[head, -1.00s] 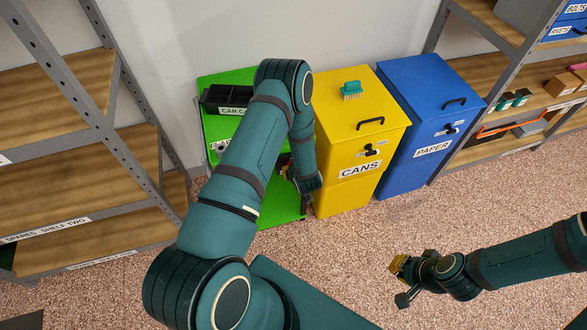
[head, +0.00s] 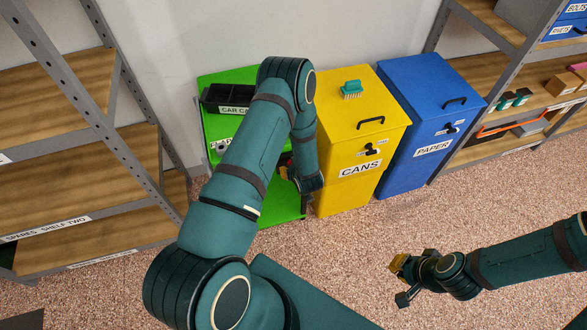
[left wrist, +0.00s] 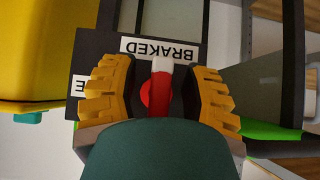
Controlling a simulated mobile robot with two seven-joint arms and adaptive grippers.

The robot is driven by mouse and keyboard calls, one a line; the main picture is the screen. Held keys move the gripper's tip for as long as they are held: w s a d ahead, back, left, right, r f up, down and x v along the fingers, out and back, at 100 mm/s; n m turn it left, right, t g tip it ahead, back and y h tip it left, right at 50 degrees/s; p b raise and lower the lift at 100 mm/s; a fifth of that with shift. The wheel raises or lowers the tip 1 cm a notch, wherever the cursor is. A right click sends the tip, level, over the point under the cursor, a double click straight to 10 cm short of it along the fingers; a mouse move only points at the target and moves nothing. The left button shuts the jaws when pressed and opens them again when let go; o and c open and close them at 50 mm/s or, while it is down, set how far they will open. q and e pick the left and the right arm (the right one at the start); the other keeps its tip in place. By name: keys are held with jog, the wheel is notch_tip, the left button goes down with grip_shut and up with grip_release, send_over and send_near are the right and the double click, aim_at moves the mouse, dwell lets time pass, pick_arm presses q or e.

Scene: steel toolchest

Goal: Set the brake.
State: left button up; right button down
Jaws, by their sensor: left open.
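In the left wrist view a brake control with a red round hub (left wrist: 150,95) and a pale lever (left wrist: 162,66) sits on a dark plate. The lever points up in the picture, at the BRAKED label (left wrist: 160,50), which reads upside down. My left gripper (left wrist: 156,88) is open, its yellow fingers on either side of the lever, with gaps visible. In the head view the left hand is mostly hidden behind my own arm, in front of the green cart (head: 275,213). My right gripper (head: 398,278) hangs over bare floor at the lower right; its jaw opening is not clear.
A yellow CANS bin (head: 348,185) with a teal brush (head: 351,89) on its lid stands right of the cart. A blue PAPER bin (head: 415,170) stands beyond it. Shelves stand at left (head: 80,180) and right (head: 510,95). The speckled floor in front is clear.

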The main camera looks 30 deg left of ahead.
pick_arm(q)
jog(key=v, duration=1.1)
jog(key=shift+s+d+r, duration=0.15)
jog(key=shift+s+r, duration=0.05)
jog(key=shift+s, duration=0.05)
jog(key=s+d+r+m+g+h, duration=0.3)
jog(key=s+d+m+h, duration=0.5)
jog(key=d, duration=0.7)
jog(key=s+g+h, duration=0.1)
jog(key=s+h, duration=0.1)
jog(key=s, duration=0.2)
jog(key=shift+d+h, duration=0.4)
jog(key=shift+s, duration=0.1)
